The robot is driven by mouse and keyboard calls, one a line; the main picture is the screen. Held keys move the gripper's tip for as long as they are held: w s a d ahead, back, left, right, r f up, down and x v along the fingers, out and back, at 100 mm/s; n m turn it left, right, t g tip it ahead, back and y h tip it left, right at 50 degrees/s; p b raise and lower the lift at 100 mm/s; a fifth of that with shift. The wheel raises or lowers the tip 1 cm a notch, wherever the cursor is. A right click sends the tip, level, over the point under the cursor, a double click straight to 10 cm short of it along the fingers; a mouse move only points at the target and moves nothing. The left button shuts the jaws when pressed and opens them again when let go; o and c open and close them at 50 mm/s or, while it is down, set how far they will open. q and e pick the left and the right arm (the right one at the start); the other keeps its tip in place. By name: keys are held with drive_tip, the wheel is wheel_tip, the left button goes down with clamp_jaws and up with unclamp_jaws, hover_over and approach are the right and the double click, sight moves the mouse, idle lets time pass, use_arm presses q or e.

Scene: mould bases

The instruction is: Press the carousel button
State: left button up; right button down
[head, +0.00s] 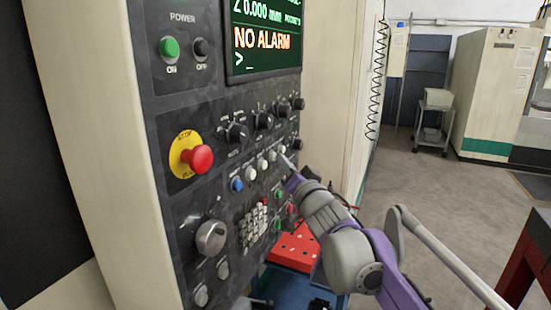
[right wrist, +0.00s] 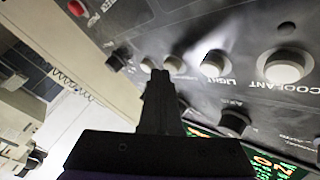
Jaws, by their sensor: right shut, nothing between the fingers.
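A row of round push buttons runs across the control panel (head: 215,130). In the head view it has a blue button (head: 237,184) and several white ones (head: 262,164). In the right wrist view I read COOLANT by one white button (right wrist: 284,68) and LIGHT by another (right wrist: 215,64). Two more pale buttons (right wrist: 174,65) sit further left; their labels are not readable, so I cannot tell which is the carousel button. My right gripper (head: 286,161) is shut and empty, its tips (right wrist: 160,76) close to those two buttons. Contact cannot be told. My left gripper is out of view.
Black knobs (head: 237,132) sit above the row. A red emergency stop (head: 197,158) is at the left, and a grey dial (head: 211,237) and keypad (head: 252,225) are below. A screen (head: 264,38) reads NO ALARM. A red box (head: 293,250) is below. Open floor (head: 410,190) lies right.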

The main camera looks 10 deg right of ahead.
drive_tip(key=shift+s+d, duration=0.4)
drive_tip(key=shift+d, duration=0.1)
drive_tip(key=shift+d+b, duration=0.1)
drive_tip(key=shift+b, duration=0.2)
drive_tip(key=shift+s+d+b, duration=0.45)
drive_tip(key=shift+s+d, duration=0.25)
drive_tip(key=shift+d, duration=0.3)
drive_tip(key=shift+s+d+b, duration=0.45)
drive_tip(key=shift+s+d, duration=0.25)
drive_tip(key=shift+d, duration=0.3)
idle(1.0)
